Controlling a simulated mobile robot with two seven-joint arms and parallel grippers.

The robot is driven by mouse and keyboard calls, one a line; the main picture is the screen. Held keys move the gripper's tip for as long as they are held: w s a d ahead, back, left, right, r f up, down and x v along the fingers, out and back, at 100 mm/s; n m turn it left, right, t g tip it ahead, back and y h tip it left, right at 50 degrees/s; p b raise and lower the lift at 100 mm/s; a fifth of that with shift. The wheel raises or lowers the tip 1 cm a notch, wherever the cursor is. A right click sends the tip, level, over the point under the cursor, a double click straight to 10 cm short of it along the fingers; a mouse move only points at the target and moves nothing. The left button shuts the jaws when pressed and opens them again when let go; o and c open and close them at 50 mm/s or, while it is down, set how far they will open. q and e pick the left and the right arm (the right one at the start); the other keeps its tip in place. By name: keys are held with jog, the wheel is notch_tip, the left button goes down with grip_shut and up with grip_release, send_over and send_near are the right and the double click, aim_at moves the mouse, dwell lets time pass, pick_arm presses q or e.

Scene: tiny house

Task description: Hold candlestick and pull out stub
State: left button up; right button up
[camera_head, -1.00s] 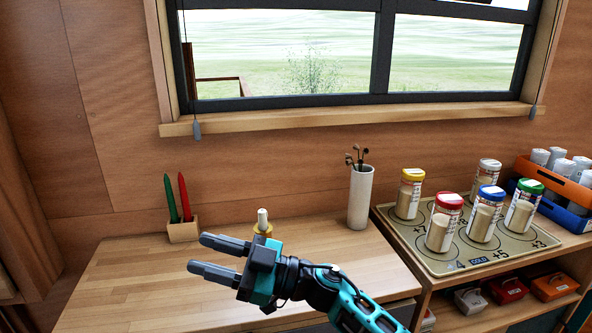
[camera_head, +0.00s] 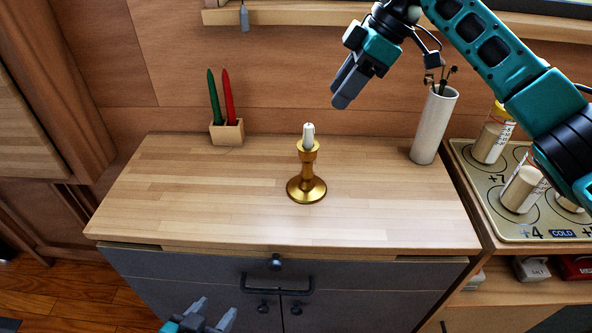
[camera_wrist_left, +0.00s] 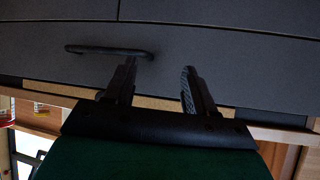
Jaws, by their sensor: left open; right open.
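A brass candlestick (camera_head: 307,188) stands upright on the wooden cabinet top, with a short white candle stub (camera_head: 308,136) in its cup. My right gripper (camera_head: 342,96) is open and empty, raised above and right of the stub, seen nearly edge-on. My left gripper (camera_head: 215,309) is open and empty at the bottom edge, in front of the cabinet and below its top. In the left wrist view the left gripper's fingers (camera_wrist_left: 159,70) are apart, facing the grey cabinet front. Neither gripper touches the candlestick.
A wooden holder (camera_head: 227,133) with a green candle (camera_head: 213,97) and a red candle (camera_head: 228,95) stands at the back left. A white vase (camera_head: 433,126) stands at the right. A mat (camera_head: 488,217) with jars lies beyond it. The cabinet top around the candlestick is clear.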

aim_at(305, 171)
pick_arm(q)
jog(key=w+d+r+n+t+h, duration=0.1)
jog(key=w+d+r+n, duration=0.3)
jog(key=n, duration=0.7)
jog(key=w+d+r+n+t+h, duration=0.1)
jog(key=w+d+r+n+t, duration=0.2)
jog(key=n, duration=0.9)
jog(key=w+d+r+n+t+h, duration=0.1)
jog(key=w+d+r+n, duration=0.3)
jog(key=r+n, duration=0.4)
jog(key=shift+w+d+r+n+t+h, duration=0.1)
jog(key=shift+n+t, duration=0.05)
jog(key=shift+n, duration=0.55)
jog(key=shift+w+d+n+t+h, duration=0.1)
jog(key=shift+n+t, duration=0.1)
jog(key=shift+n, duration=0.5)
jog(key=shift+w+d+r+n+t+h, duration=0.1)
jog(key=shift+n+t, duration=0.05)
jog(key=shift+n, duration=0.55)
jog(key=shift+w+d, duration=0.15)
jog(key=shift+w, duration=0.1)
jog(key=x, duration=1.2)
jog(key=shift+w+d, duration=0.1)
jog(key=shift+f, duration=0.1)
grip_shut()
